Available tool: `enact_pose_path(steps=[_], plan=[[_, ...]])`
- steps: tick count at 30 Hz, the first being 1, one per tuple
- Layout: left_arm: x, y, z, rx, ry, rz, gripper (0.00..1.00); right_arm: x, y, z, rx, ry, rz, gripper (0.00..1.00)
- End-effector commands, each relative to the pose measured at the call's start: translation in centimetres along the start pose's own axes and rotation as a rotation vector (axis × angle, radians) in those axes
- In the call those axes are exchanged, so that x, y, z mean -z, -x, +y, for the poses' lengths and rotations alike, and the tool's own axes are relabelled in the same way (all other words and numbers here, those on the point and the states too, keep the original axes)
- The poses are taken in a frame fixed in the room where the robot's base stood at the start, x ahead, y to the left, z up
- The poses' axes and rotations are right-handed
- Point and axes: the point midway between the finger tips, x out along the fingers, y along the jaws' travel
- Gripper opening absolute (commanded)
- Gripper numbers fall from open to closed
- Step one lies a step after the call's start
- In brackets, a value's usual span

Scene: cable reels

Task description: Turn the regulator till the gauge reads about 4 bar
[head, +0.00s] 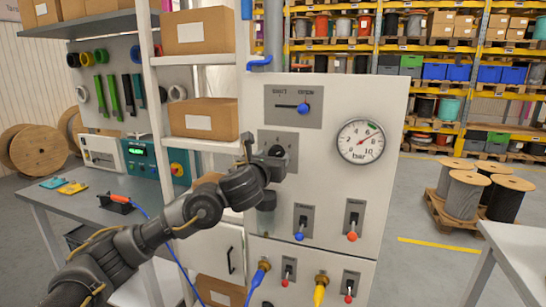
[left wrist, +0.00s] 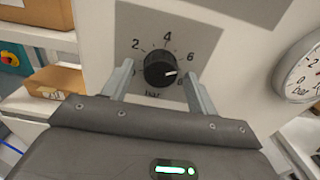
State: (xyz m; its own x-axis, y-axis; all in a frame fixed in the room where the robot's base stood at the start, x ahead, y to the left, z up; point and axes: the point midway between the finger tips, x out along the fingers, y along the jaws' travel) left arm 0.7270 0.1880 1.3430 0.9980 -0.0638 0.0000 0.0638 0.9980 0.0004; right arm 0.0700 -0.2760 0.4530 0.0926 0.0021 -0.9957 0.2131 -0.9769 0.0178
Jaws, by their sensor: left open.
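The regulator is a round black knob (left wrist: 160,70) on a grey scale plate marked in bar, on the white panel. Its white pointer mark faces right, between 6 and 8. In the head view the knob (head: 277,151) is partly covered by my left gripper (head: 264,157). In the left wrist view the open fingers (left wrist: 158,80) lie left and right of the knob; I cannot tell whether they touch it. The round white gauge (head: 361,141) is on the panel to the right; its needle points to the upper right, seemingly between 6 and 8. My right gripper is not in view.
A slide switch (head: 292,107) sits above the regulator. Toggle switches with blue (head: 299,236) and red (head: 352,236) tips sit below. Blue (head: 258,275) and yellow (head: 320,288) plugs are lower down. Shelves with cardboard boxes (head: 203,118) stand close on the left.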

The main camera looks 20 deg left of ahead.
Motion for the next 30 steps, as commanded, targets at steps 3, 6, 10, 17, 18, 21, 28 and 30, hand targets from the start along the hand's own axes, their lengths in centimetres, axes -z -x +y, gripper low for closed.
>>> enact_pose_path(steps=[3, 6, 10, 17, 18, 21, 28, 30], plan=[[0.03, -0.26, -0.03, 0.0, -0.001, 0.0, 0.58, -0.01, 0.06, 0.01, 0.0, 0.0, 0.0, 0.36], [0.05, -0.26, -0.03, 0.0, 0.0, 0.0, 0.58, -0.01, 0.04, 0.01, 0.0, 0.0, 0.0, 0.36], [0.04, -0.25, -0.02, 0.0, 0.0, 0.0, 0.55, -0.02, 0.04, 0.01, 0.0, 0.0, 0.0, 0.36], [0.04, -0.24, -0.01, 0.0, 0.0, 0.0, 0.24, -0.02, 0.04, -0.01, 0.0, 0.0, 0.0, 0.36], [0.04, -0.24, -0.01, 0.0, 0.0, 0.0, 0.19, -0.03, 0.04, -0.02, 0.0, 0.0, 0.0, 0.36], [0.05, -0.24, -0.01, 0.0, 0.001, 0.0, 0.14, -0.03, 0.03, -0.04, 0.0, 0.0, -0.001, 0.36], [0.12, -0.23, -0.03, 0.0, 0.04, -0.001, 0.14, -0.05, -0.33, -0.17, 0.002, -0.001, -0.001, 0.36], [0.17, -0.24, -0.06, 0.001, 0.069, -0.001, 0.14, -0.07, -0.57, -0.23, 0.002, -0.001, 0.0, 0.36]])
